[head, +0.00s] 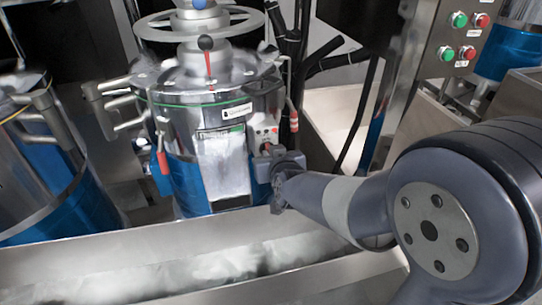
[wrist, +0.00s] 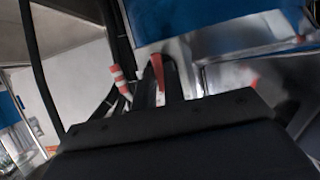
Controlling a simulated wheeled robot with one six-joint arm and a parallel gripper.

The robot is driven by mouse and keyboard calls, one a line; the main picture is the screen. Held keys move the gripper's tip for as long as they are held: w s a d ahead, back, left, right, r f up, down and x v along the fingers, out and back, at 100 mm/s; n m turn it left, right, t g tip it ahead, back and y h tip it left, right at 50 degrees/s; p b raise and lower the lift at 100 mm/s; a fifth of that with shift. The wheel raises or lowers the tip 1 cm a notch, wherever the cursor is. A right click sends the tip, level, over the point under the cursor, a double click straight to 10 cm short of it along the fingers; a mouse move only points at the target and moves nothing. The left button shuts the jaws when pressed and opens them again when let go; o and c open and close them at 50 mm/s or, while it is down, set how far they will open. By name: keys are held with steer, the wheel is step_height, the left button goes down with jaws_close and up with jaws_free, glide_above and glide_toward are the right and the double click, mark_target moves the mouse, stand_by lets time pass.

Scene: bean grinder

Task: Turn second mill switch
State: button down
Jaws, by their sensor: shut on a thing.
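A steel and blue mill (head: 205,130) stands in the middle of the head view. The exact switch angle is hard to tell.
Another blue mill (head: 50,160) stands at the left. A control panel (head: 462,35) with green and red buttons is at the upper right. A steel trough (head: 190,250) runs in front. Black hoses (head: 325,50) and a red-white lever (wrist: 119,78) are close beside my gripper.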

steer(key=c, duration=1.5)
jaws_free()
steer(key=shift+p+v, duration=1.65)
steer(key=shift+v, duration=3.8)
steer(key=shift+f, duration=0.1)
steer(key=b+x, duration=0.3)
steer(key=x, duration=0.8)
